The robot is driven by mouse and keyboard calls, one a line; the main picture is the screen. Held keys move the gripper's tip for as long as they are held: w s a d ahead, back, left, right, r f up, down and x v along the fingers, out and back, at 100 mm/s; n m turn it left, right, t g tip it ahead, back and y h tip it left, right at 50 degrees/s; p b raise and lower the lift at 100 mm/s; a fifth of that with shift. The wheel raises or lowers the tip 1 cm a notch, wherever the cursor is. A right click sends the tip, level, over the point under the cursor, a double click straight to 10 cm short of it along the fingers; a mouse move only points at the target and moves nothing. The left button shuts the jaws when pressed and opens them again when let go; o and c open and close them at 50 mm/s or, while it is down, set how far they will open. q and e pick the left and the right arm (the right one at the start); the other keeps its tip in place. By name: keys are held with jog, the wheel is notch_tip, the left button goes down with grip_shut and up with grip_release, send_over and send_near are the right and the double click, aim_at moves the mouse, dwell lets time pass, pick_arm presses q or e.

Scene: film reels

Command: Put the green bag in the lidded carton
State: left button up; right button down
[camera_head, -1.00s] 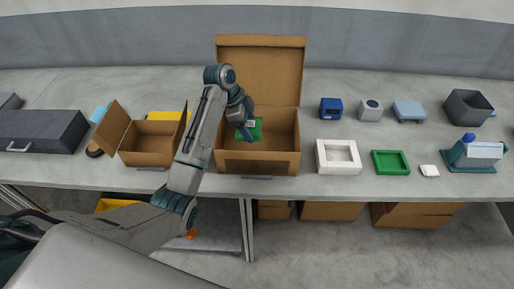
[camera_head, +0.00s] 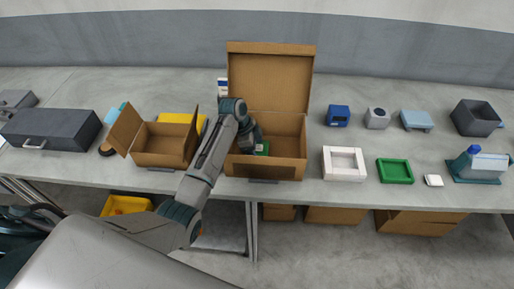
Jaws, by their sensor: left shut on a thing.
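The lidded carton (camera_head: 293,171) is a brown box on the table, with its lid (camera_head: 270,80) raised upright at the back. My left gripper (camera_head: 256,144) reaches down inside the carton's left part and is shut on the green bag (camera_head: 263,149). Only a small green patch of the bag shows beside the gripper. My arm hides the rest, and I cannot tell whether the bag touches the carton's floor. My right gripper is out of view.
A smaller open carton (camera_head: 158,158) with spread flaps and a dark grey case (camera_head: 52,128) stand to the left. A white frame-like tray (camera_head: 344,176), a green tray (camera_head: 395,183) and a grey bin (camera_head: 475,130) stand to the right. Bare table shows between them.

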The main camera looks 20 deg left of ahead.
pick_arm(q)
jog(key=o, duration=1.1)
jog(key=b+v, duration=0.4)
jog(key=v, duration=0.8)
jog(key=shift+r, duration=0.1)
